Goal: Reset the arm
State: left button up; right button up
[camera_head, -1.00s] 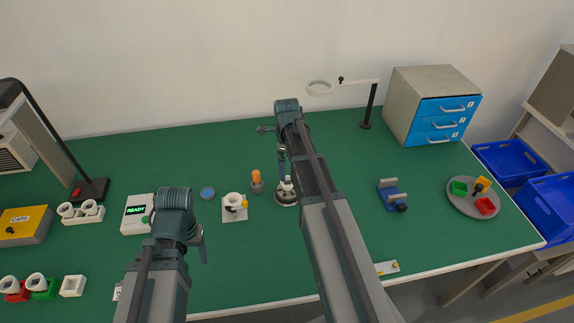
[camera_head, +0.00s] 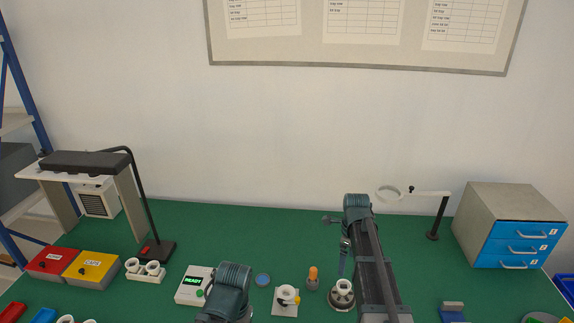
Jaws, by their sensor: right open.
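My right arm (camera_head: 378,275) reaches forward over the green table. Its wrist is bent down, and my right gripper (camera_head: 343,270) points down, open, just above and behind a round grey-and-white fixture (camera_head: 342,296) in this view. I see nothing held in it. My left arm's dark wrist (camera_head: 230,285) shows at the bottom edge, beside the white READY box (camera_head: 192,285). The left fingers are hidden or cut off, so their state does not show.
An orange-topped bulb (camera_head: 313,275), a white cup fixture (camera_head: 286,298) and a blue disc (camera_head: 263,280) stand between the arms. A black lamp (camera_head: 142,200) is left. A magnifier stand (camera_head: 434,225) and drawer cabinet (camera_head: 505,225) are right. The back-middle table is clear.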

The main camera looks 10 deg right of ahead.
jog(key=s+a+f+n+b, duration=0.1)
jog(key=s+a+n, duration=0.9)
jog(key=n, duration=0.5)
jog(key=s+a+n+h, duration=0.1)
jog(key=s+a+n, duration=0.9)
jog(key=a+n, duration=0.4)
jog(key=shift+f+n+b, duration=0.35)
jog(key=shift+n+b, duration=0.05)
jog(key=shift+n, duration=0.1)
